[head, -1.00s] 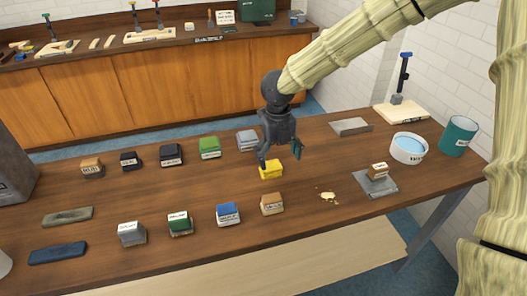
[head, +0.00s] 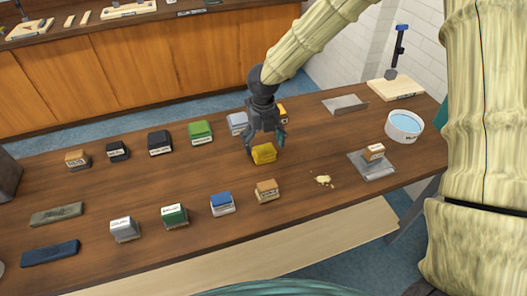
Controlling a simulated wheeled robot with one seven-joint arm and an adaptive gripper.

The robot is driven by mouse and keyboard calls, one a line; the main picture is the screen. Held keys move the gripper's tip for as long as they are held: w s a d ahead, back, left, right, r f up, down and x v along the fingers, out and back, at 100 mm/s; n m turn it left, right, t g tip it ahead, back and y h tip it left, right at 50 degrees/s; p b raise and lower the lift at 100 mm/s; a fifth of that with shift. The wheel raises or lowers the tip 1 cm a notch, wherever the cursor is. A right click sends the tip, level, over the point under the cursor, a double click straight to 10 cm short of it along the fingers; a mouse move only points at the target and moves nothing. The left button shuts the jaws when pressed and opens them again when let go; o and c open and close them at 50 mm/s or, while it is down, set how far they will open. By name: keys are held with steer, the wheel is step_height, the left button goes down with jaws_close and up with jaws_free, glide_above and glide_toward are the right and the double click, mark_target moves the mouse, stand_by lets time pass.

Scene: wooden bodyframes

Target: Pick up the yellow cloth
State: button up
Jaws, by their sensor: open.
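The yellow cloth (head: 263,154) is a small folded, block-like bundle on the dark wooden table, near the middle of the head view. My gripper (head: 265,145) points down right over it. Its fingers are apart, one at the left of the cloth and one at the right. I cannot tell whether the fingers touch the cloth. Part of the cloth's top is hidden by the gripper.
Close behind my gripper stands an orange-yellow block (head: 282,112), partly hidden, and a light blue-grey one (head: 238,123). A green block (head: 200,132) is further left. In front are a brown block (head: 267,190) and a blue one (head: 222,204). Crumbs (head: 323,180) lie to the right.

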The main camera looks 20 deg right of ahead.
mark_target(264, 151)
steer(key=shift+s+f, duration=0.1)
steer(key=shift+f, duration=0.25)
steer(key=shift+s+a+f+p, duration=0.1)
steer(key=shift+s+f+p, duration=0.4)
steer(key=shift+f, duration=0.4)
steer(key=shift+w+f, duration=0.35)
steer(key=shift+f, duration=0.1)
steer(key=shift+s+r, duration=0.2)
steer(key=shift+c, duration=0.9)
steer(key=c, duration=0.8)
